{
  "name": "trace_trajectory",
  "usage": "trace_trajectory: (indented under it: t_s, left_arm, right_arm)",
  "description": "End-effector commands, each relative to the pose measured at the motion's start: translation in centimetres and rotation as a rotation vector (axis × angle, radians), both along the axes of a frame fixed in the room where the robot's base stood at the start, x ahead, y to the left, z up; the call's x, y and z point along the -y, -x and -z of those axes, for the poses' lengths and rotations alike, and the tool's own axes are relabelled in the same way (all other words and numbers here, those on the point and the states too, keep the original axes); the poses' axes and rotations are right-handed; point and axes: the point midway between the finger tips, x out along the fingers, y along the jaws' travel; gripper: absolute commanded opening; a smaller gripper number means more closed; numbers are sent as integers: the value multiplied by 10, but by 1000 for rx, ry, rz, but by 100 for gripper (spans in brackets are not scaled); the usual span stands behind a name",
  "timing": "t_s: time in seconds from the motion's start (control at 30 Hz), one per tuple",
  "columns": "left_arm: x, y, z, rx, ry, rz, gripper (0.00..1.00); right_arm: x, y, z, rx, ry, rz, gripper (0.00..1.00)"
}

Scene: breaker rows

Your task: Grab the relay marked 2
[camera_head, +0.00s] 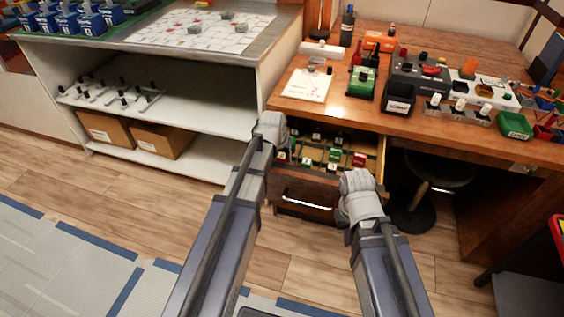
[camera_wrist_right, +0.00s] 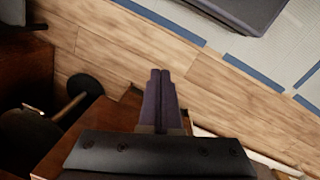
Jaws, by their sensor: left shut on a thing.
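An open drawer (camera_head: 306,201) under the wooden bench holds several small red and green relays with white labels, such as a green relay (camera_head: 333,167) and a red relay (camera_head: 359,159). The label numbers are too small to read, so I cannot tell which is marked 2. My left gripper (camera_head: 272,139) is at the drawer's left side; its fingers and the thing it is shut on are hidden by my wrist. My right gripper (camera_head: 352,184) is at the drawer's front right. In the right wrist view its fingers (camera_wrist_right: 161,82) are together with nothing between them.
The bench top (camera_head: 330,109) above carries a paper card (camera_head: 303,85), a green device (camera_head: 361,83), a dark box (camera_head: 400,97) and a green bin (camera_head: 515,125). A white shelf (camera_head: 200,115) stands left. A round stool (camera_head: 415,215) is right of the drawer.

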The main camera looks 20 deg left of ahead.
Motion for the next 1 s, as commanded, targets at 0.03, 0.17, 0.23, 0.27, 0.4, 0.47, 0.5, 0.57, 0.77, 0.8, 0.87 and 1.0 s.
trace_trajectory:
  t_s: [0.03, 0.17, 0.23, 0.27, 0.4, 0.47, 0.5, 0.57, 0.77, 0.8, 0.87, 1.0]
  left_arm:
    - [0, 0, 0, 0, 0, 0, 0]
    - [0, 0, 0, 0, 0, 0, 0]
    - [0, 0, 0, 0, 0, 0, 0]
    - [0, 0, 0, 0, 0, 0, 0]
    - [0, 0, -3, 0, 0, 0, 0]
    - [0, 0, -6, 0, 0, 0, 0]
    - [0, 0, -9, 0, 0, 0, 0]
    - [0, 0, -14, 0, 0, 0, 0]
    - [0, 0, -40, 0, 0, 0, 0]
    - [0, 0, -47, 0, 0, 0, 0]
    - [0, 0, -57, 0, 0, 0, 0]
    - [0, 0, -79, 0, 0, 0, 0]
  right_arm:
    - [0, 0, 0, 0, 0, 0, 0]
    - [0, 0, 0, 0, 0, 0, 0]
    - [0, 0, 0, 0, 0, 0, 0]
    - [0, 0, 0, 0, 0, 0, 0]
    - [0, 0, -3, 0, 0, 0, 0]
    - [0, 0, -6, 0, 0, 0, 0]
    - [0, 0, -9, 0, 0, 0, 0]
    - [0, 0, -14, 0, 0, 0, 0]
    - [0, 0, -40, 0, 0, 0, 0]
    - [0, 0, -47, 0, 0, 0, 0]
    - [0, 0, -57, 0, 0, 0, 0]
    - [0, 0, -79, 0, 0, 0, 0]
